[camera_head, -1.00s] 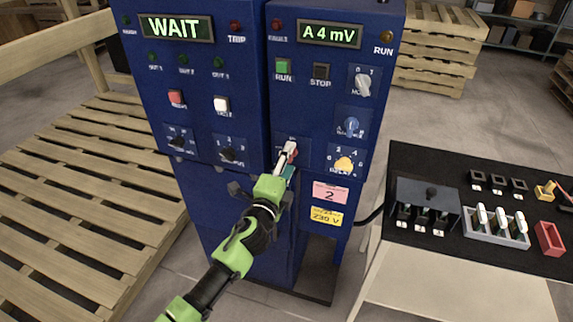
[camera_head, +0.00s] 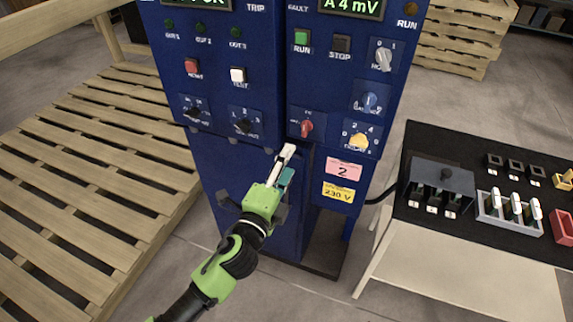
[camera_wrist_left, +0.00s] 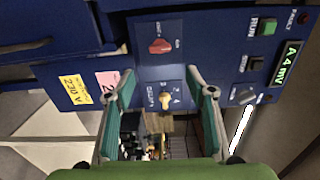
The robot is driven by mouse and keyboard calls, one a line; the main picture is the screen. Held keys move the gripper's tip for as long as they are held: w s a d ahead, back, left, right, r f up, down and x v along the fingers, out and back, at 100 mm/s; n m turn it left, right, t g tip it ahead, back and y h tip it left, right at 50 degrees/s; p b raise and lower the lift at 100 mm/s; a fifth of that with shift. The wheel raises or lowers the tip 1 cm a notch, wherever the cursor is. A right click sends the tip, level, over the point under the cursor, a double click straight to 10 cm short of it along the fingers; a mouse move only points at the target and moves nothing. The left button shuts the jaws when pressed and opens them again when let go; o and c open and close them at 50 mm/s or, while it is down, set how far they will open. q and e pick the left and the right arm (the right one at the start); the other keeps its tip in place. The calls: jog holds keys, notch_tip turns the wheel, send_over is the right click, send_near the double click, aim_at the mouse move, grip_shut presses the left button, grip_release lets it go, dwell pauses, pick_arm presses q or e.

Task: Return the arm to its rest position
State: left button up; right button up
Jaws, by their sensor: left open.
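My left gripper (camera_head: 284,168) is in front of the blue cabinet (camera_head: 240,190), below and left of the red selector knob (camera_head: 306,128), and apart from it. In the left wrist view its two fingers stand wide apart with nothing between them, and the gripper (camera_wrist_left: 152,82) faces the panel. The red knob (camera_wrist_left: 160,46) and a yellow knob (camera_wrist_left: 166,101) show beyond the fingers. My green and black left arm comes in from the bottom. My right gripper is not in view.
A black-topped table (camera_head: 460,238) with a grey switch box (camera_head: 440,180), a tray of white-topped parts (camera_head: 484,212) and a red bin (camera_head: 562,225) stands at right. Wooden pallets (camera_head: 90,170) lie at left. A black cable (camera_head: 380,197) runs from the cabinet.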

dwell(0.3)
pick_arm(q)
jog(key=s+a+f+n+g+y, duration=0.1)
jog(key=a+f+n+g, duration=0.15)
jog(key=f, duration=0.65)
jog(key=a+f+n+g+y, duration=0.1)
jog(key=a+f+n, duration=0.15)
jog(key=f, duration=0.75)
jog(key=s+a+f+n+g+y, duration=0.15)
jog(key=s+a+f, duration=0.35)
jog(key=f, duration=0.6)
jog(key=s+a+f+n+g+y, duration=0.1)
jog(key=s+a+f+n+g, duration=0.2)
jog(key=s+f, duration=0.55)
jog(key=s+a+f+n+g, duration=0.2)
jog(key=s+f, duration=0.5)
jog(key=s, duration=0.5)
jog(key=s+a+f+n+g, duration=0.2)
jog(key=s+f, duration=0.4)
jog(key=s, duration=0.6)
jog(key=s+a+f+n+g+y, duration=0.1)
jog(key=s+a+f+n+g, duration=0.2)
jog(key=s, duration=0.9)
notch_tip(320, 180, down, 5)
jog(key=n+g, duration=0.1)
jog(key=n, duration=0.2)
jog(key=shift+s+r, duration=0.2)
